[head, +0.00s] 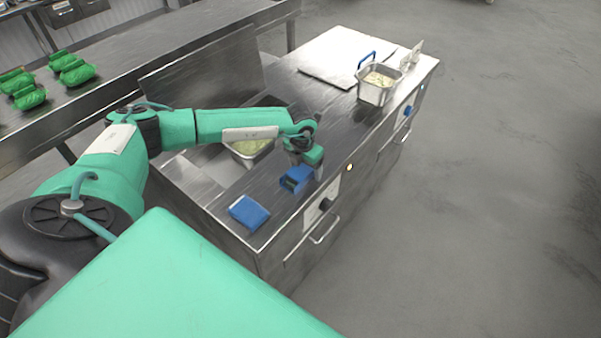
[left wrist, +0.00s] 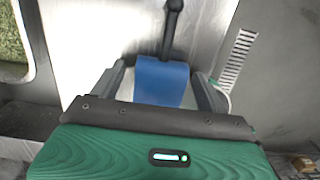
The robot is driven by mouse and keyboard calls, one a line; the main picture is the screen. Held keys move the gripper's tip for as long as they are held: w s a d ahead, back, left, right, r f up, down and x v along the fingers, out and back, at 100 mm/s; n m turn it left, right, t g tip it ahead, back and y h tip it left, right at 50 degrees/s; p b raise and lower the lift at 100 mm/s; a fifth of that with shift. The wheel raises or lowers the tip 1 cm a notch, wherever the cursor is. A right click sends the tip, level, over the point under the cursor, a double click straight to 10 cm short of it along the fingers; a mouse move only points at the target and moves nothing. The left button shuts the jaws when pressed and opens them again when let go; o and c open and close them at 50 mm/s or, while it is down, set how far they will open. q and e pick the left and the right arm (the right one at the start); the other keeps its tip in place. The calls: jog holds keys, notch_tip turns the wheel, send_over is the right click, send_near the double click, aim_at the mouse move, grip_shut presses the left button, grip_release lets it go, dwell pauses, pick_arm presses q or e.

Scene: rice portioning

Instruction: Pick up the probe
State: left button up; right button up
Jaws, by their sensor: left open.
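A blue piece, which I take for the probe's body, lies on the steel counter (head: 283,155) near its front edge (head: 296,179). In the left wrist view the blue piece (left wrist: 161,82) sits between the fingers of my left gripper (left wrist: 165,85), with a dark stem ending in a round knob beyond it. My left gripper (head: 306,166) is open, low over the counter at the blue piece. I cannot tell whether the fingers touch it. My right gripper is not in view.
A blue box (head: 248,212) stands near the counter's front corner. A steel pan (head: 377,86) and a white board (head: 340,60) are at the far end. Green packs (head: 72,68) lie on the left counter.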

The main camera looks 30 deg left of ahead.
pick_arm(q)
jog(key=c, duration=1.1)
jog(key=shift+o, duration=0.2)
jog(key=shift+r, duration=0.1)
notch_tip(320, 180, up, 18)
jog(key=b, duration=0.5)
notch_tip(320, 180, up, 8)
jog(key=p, duration=0.3)
send_over(305, 166)
